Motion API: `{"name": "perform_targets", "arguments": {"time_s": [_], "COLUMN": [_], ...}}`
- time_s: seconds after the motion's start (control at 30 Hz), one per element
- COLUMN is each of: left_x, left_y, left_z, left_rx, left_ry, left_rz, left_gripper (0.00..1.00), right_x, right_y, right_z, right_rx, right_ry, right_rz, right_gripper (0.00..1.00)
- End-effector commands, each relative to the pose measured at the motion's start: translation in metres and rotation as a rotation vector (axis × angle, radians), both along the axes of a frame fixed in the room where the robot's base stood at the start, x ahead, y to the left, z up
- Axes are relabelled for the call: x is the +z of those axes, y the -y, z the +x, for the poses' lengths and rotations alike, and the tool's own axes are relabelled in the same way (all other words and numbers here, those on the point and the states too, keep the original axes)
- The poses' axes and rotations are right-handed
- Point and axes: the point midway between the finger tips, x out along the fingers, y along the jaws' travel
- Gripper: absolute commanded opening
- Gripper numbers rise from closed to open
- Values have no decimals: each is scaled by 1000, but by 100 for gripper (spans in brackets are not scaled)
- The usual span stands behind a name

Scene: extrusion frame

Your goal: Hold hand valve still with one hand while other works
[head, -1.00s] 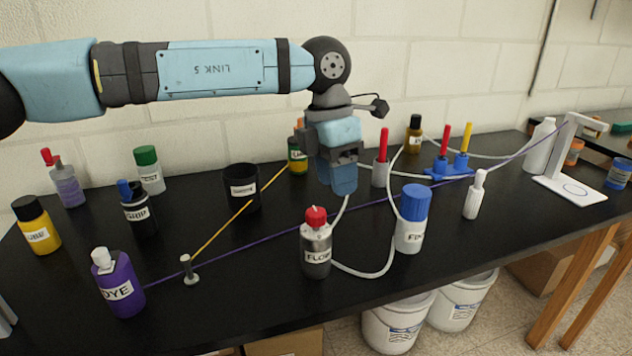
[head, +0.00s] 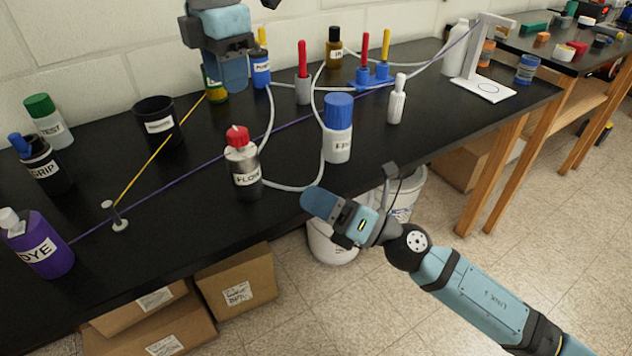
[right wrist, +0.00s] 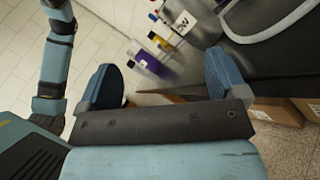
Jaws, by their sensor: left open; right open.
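No part is clearly labelled as the hand valve. Candidates are a grey cylinder with a red handle (head: 303,88), a blue one with a yellow handle (head: 261,70), and a blue block with red and yellow handles (head: 372,78). My left gripper (head: 228,85) is open and appears empty, above the back of the bench beside the yellow-handled cylinder. My right gripper (head: 318,203) is at the bench's front edge, near the FLOW bottle (head: 244,168) and blue-capped bottle (head: 338,140). In the right wrist view its fingers (right wrist: 165,85) are spread with nothing between them.
Grey tubing (head: 290,187) loops between the FLOW and blue-capped bottles. Purple and yellow cords cross the black bench (head: 190,230). A purple DYE bottle (head: 40,248) and black cup (head: 158,125) stand left; a white squeeze bottle (head: 397,104) stands right. Boxes (head: 237,285) and buckets lie below.

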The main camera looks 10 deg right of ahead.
Motion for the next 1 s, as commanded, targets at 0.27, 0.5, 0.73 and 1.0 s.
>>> {"name": "perform_targets", "arguments": {"time_s": [0.27,0.5,0.73,1.0], "left_x": [0,0,0,0], "left_y": [0,0,0,0], "left_z": [0,0,0,0], "left_rx": [0,0,0,0], "left_ry": [0,0,0,0], "left_rz": [0,0,0,0], "left_gripper": [43,43,43,43], "right_x": [0,-4,-3,-3], "right_y": [4,1,-32,-78], "right_z": [33,45,63,89], "right_rx": [5,6,5,6], "right_ry": [447,533,531,529], "right_rz": [-557,-677,-673,-672], "right_gripper": [91,91,91,91]}}
